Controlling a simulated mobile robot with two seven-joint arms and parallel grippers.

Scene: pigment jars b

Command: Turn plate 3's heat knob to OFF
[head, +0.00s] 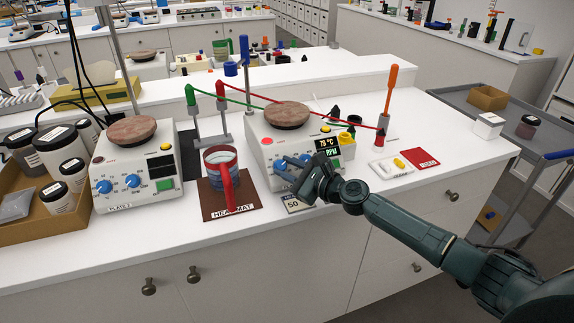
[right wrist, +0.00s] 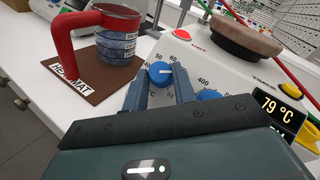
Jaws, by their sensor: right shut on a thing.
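The right-hand hotplate (head: 262,145) is a white box with a round brown top (head: 287,114) and a display reading 79 °C. Its label is hidden behind my right gripper, so I cannot read its number. In the right wrist view its left blue knob (right wrist: 160,72) sits between my fingertips, inside a ring of temperature numbers. A white mark shows on the knob; its exact setting is unclear. A second blue knob (right wrist: 208,95) is to its right. My right gripper (head: 291,168) is shut on the left knob at the hotplate's front (right wrist: 161,80). My left gripper is out of view.
A red-handled mug (head: 222,170) stands on a brown heat mat (head: 212,206) left of the gripper. Another hotplate (head: 108,170) and a box of jars (head: 30,220) stand further left. A red card (head: 420,157) lies to the right. Coloured cables run behind.

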